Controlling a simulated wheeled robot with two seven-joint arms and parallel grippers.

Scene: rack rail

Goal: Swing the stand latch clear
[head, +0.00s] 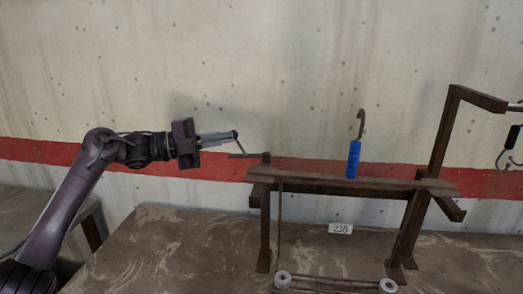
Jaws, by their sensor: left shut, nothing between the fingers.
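A dark brown metal stand (264,215) is on the table, with a long rail (310,178) across its top. A thin latch bar (243,155) sticks out to the left from the top of the stand's left post. A thin rod rises from it to my gripper's tips. My left gripper (234,136) comes in from the left, its grey fingers shut and empty, just above and left of the latch. Whether the fingertips touch it, I cannot tell. A blue-handled hook (354,157) stands upright on the rail. My right gripper is out of view.
A tall bent bracket (447,130) rises at the stand's right, with a black item and wire hook (513,138) near the right edge. A white "230" tag (340,228) and pale rollers (282,279) are low in front. The left table (150,250) is clear.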

